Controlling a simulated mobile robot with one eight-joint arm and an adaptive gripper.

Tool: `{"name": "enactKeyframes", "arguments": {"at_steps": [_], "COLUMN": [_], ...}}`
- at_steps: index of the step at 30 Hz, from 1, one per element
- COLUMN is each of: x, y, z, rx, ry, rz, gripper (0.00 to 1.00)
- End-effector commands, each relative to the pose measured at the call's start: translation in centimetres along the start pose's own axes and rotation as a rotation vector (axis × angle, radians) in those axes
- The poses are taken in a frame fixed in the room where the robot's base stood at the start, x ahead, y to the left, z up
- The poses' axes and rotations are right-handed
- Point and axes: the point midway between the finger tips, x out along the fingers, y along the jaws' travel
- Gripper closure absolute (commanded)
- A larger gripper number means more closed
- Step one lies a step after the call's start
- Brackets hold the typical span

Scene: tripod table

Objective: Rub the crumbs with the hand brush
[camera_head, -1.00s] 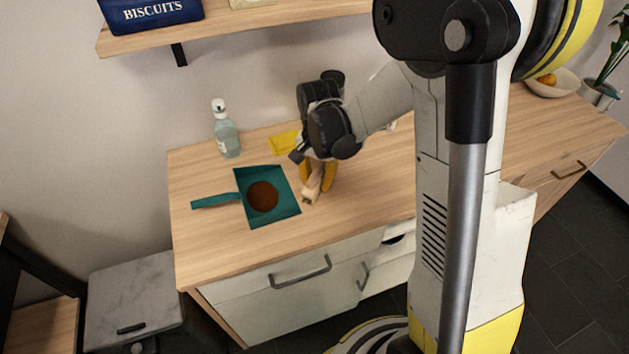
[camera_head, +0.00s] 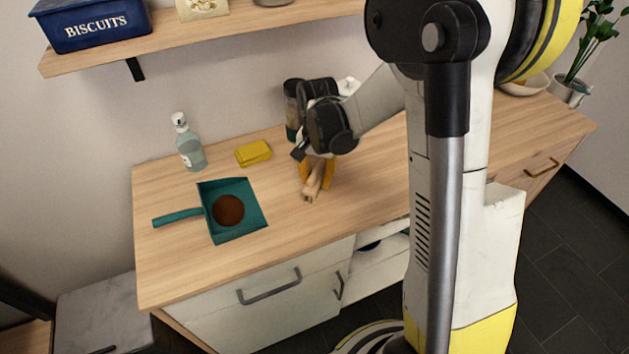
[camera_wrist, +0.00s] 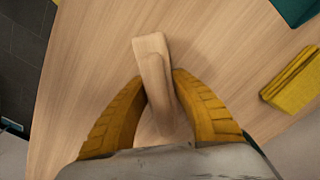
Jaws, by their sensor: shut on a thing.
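The hand brush (camera_head: 313,188) is a pale wooden brush. My gripper (camera_head: 318,172) is shut on it just over the worktop, to the right of the dustpan. In the wrist view the brush (camera_wrist: 152,62) sits between the two yellow fingers (camera_wrist: 160,95); its bristles are not visible. The crumbs (camera_head: 229,210) are a round brown patch in the teal dustpan (camera_head: 246,190), whose handle points left. A corner of the dustpan (camera_wrist: 298,10) shows at the top right of the wrist view. I cannot tell whether the brush touches the worktop.
A yellow sponge or cloth (camera_head: 253,153) and a clear bottle (camera_head: 189,146) stand behind the dustpan. A dark jar (camera_head: 292,108) is behind my gripper. A shelf (camera_head: 180,36) with a blue biscuit tin (camera_head: 92,24) hangs above. The worktop front (camera_head: 275,230) is clear.

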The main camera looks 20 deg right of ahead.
Motion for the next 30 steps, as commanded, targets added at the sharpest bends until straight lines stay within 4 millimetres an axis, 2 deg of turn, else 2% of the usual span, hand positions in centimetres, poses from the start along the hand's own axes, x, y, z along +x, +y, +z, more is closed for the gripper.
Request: {"name": "enactKeyframes", "arguments": {"at_steps": [5,9,24,30], "x": [-0.2,-2.6,-7.0,-8.1], "y": [0.2,0.3,0.4,0.5], "z": [-0.5,-0.7,-1.6,-1.8], "rx": [-0.003,-0.004,-0.009,-0.011], "ry": [0.0,0.0,0.0,0.0], "rz": [0.0,0.0,0.0,0.0], "gripper": [1.0,1.0,1.0,1.0]}}
